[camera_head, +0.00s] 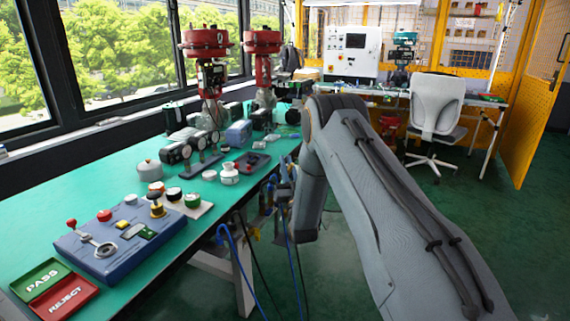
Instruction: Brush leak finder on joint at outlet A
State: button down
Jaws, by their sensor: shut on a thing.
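My grey arm fills the right half of the head view and bends down beside the bench's right edge. My gripper cannot be made out; the arm hides that area. A small white jar (230,173) with a reddish mark stands upright on the green bench (133,262); I cannot tell whether it holds the leak finder. A dark unit with round gauges (178,153) stands behind it. Two red-topped valve assemblies, a left one (206,41) and a right one (262,42), stand farther back. No brush can be made out, and outlet A and its joint cannot be identified.
A blue control box (120,240) with a lever and buttons sits at the front left, beside green PASS (41,279) and red REJECT (66,298) trays. Blue hoses (235,255) hang off the bench edge. A white chair (436,105) stands on open floor behind.

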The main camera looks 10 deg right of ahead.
jog(key=shift+s+d+r+p, duration=0.25)
jog(key=shift+s+r+p, duration=0.35)
jog(key=shift+s+p, duration=0.05)
jog(key=shift+s+d+r+p, duration=0.2)
jog(key=shift+s+r+p, duration=0.4)
jog(key=shift+s, duration=0.05)
